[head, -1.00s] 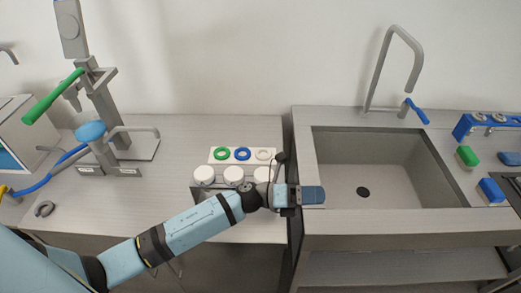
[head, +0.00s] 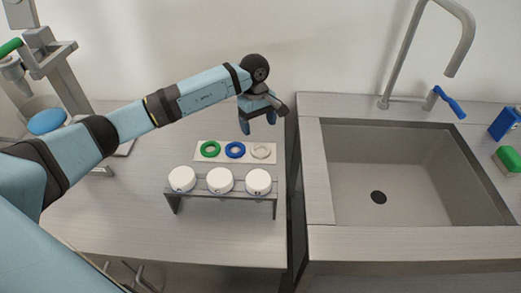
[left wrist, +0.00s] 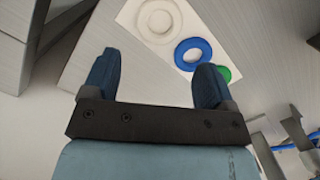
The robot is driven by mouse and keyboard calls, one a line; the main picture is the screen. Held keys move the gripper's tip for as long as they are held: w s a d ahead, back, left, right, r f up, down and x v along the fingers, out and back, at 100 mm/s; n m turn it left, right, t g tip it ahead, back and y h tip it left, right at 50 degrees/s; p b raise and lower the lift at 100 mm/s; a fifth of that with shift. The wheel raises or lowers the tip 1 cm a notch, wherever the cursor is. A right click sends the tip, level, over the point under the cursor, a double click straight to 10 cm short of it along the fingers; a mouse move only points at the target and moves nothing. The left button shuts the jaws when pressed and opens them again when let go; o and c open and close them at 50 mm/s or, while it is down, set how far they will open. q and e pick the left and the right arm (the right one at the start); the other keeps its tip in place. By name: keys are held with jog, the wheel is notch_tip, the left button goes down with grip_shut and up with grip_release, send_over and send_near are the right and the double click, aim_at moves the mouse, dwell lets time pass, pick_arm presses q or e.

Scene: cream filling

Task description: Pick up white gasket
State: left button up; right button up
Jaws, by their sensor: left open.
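The white gasket (head: 261,150) lies at the right end of a white tray (head: 208,160), beside a blue gasket (head: 235,149) and a green gasket (head: 210,149). My left gripper (head: 258,122) is open and empty, pointing down above and slightly behind the gaskets in the head view. In the left wrist view the white gasket (left wrist: 159,19) lies beyond the fingertips, near the middle of the gap, with the blue gasket (left wrist: 193,52) closer to the right finger. The green gasket (left wrist: 224,73) is partly hidden by that finger. My right gripper is not in view.
A rack (head: 225,193) with white round lids (head: 220,181) stands in front of the tray. A sink (head: 345,205) with a tall faucet (head: 410,50) is on the right. A grey stand machine (head: 60,75) is at the left. The counter at the front left is clear.

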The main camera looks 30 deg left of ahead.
aim_at(261, 153)
pick_arm(q)
jog(key=f, duration=0.6)
jog(key=d+f, duration=0.1)
jog(key=f, duration=0.2)
jog(key=shift+s+p, duration=0.25)
jog(key=shift+p, duration=0.05)
jog(key=c, duration=0.6)
